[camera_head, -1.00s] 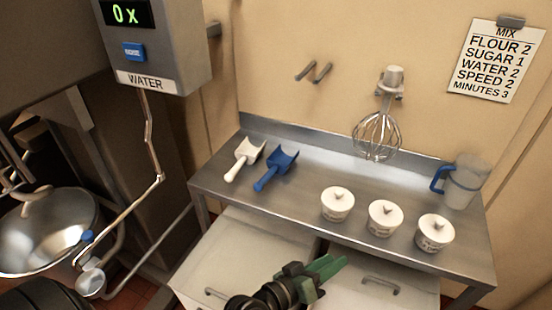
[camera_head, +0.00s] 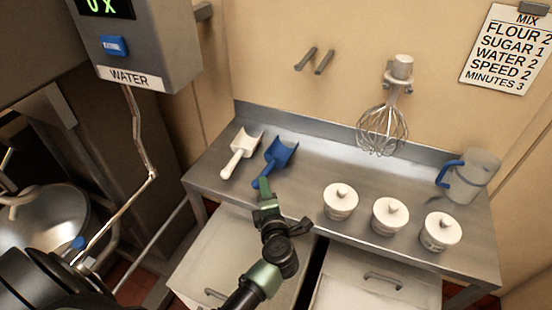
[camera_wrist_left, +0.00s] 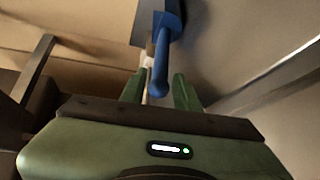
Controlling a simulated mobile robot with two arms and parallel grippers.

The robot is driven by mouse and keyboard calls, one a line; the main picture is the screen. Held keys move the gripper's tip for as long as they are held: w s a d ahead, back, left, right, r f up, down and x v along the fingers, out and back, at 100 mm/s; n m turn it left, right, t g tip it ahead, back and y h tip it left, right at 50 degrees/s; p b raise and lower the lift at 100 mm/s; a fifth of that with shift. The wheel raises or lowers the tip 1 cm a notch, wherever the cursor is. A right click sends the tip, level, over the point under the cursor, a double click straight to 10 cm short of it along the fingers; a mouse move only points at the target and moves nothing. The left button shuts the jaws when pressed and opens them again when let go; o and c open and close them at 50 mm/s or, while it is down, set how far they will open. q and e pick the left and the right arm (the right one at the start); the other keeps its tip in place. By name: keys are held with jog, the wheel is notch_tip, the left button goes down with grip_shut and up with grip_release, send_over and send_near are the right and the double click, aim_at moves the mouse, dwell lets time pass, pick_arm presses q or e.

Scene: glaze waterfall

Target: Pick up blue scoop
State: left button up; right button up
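The blue scoop (camera_head: 276,158) lies on the steel table, its bowl toward the wall and its handle toward the front edge. My left gripper (camera_head: 265,190) is at the table's front edge, just in front of the handle end. In the left wrist view the scoop's handle (camera_wrist_left: 160,68) points down toward the gap between my two green fingers (camera_wrist_left: 159,90). The fingers are apart and the gripper is open. Whether they touch the handle cannot be told. My right gripper is not in view.
A white scoop (camera_head: 240,152) lies close to the left of the blue one. Several lidded white pots, including the nearest (camera_head: 340,201), stand to the right. A jug with a blue handle (camera_head: 472,178) is at the right end. Drawers (camera_head: 372,285) are below the table.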

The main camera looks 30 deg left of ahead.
pick_arm(q)
jog(key=x, duration=0.4)
jog(key=shift+d+p, duration=0.2)
jog(key=shift+p, duration=0.2)
jog(key=shift+w+a+f, duration=0.1)
jog(key=shift+w+a, duration=0.1)
jog(key=shift+w, duration=0.05)
grip_shut()
notch_tip(320, 180, up, 20)
jog(key=p, duration=0.1)
